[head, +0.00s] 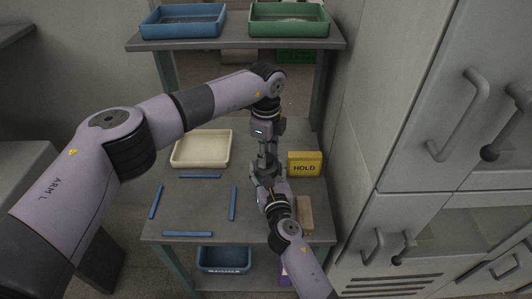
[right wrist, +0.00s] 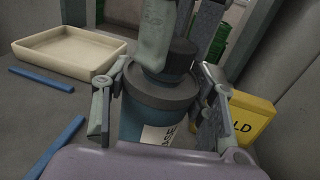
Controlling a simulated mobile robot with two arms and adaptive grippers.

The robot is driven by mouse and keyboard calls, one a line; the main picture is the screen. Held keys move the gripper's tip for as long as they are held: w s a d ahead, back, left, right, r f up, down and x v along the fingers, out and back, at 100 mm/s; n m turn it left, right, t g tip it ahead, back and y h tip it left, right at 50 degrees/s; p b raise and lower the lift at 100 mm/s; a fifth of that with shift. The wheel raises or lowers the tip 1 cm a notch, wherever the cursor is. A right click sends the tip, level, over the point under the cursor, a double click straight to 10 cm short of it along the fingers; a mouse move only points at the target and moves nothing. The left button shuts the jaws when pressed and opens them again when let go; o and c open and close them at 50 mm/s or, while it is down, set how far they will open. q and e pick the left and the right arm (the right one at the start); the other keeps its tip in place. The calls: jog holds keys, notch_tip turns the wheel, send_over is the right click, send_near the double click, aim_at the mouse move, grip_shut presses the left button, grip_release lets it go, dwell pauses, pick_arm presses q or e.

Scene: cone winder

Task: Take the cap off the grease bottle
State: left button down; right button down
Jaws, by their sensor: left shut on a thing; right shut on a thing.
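The grease bottle (right wrist: 133,123) stands upright in the right wrist view, with a blue body, a partly hidden white label and a dark grey shoulder. My right gripper (right wrist: 160,105) is shut around its body, one finger on each side. The dark cap (right wrist: 182,55) sits at the top of the bottle, with no clear gap visible. My left gripper (right wrist: 180,35) comes down from above and is shut on the cap, its near finger hiding part of it. In the head view my left gripper (head: 266,157) is directly above my right gripper (head: 263,182), and they hide most of the bottle.
A yellow HOLD box (head: 304,164) stands close to the right of the grippers. A cream tray (head: 202,165) is at the back left of the table. Blue strips (head: 232,203) mark a clear area. Blue (head: 183,36) and green (head: 289,32) trays sit on the upper shelf; cabinets (head: 395,190) stand right.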

pick_arm(q)
jog(key=shift+r, duration=0.15)
dwell(0.6)
jog(key=shift+r, duration=1)
jog(key=shift+r, duration=2)
pick_arm(e)
jog(key=c, duration=0.6)
grip_release()
